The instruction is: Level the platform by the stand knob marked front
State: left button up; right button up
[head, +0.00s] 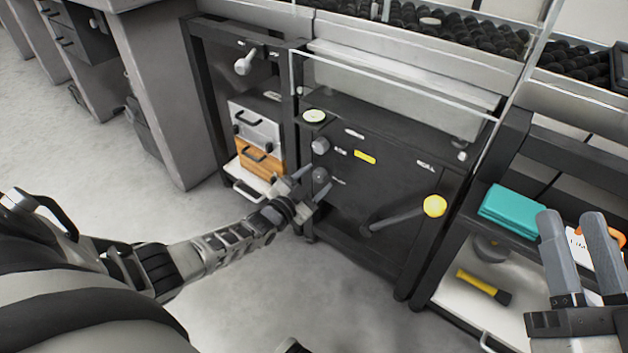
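The stand is a dark cabinet (395,160) with two grey round knobs on its left front, an upper knob (320,145) and a lower knob (320,175). Small white labels sit beside them; their words are too small to read, so I cannot tell which says front. A round pale level dial (314,116) sits on the top left corner. The platform (400,78) is a light slab above the stand. My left gripper (314,181) is open, its fingers pointing at the lower knob and very close to it; contact is unclear. My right gripper (575,218) is open and empty at the right.
A lever with a yellow ball (434,206) sticks out from the stand's front. At right, a shelf holds a teal box (511,211) and a yellow-handled tool (480,285). At left are an orange drawer (258,158) and grey desks. The floor in front is clear.

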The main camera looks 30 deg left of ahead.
pick_arm(q)
jog(key=shift+s+r, duration=0.1)
jog(key=shift+s, duration=0.05)
jog(key=s+a+p, duration=0.1)
jog(key=s+p, duration=0.5)
jog(key=s, duration=0.9)
jog(key=shift+s, duration=0.3)
pick_arm(e)
notch_tip(320, 180, down, 7)
jog(key=s+m+g+h, duration=0.2)
jog(key=m+g+h, duration=0.1)
jog(key=g, duration=0.1)
jog(key=shift+s+a+g, duration=0.25)
jog(key=shift+g, duration=0.15)
pick_arm(q)
jog(key=shift+a, duration=0.1)
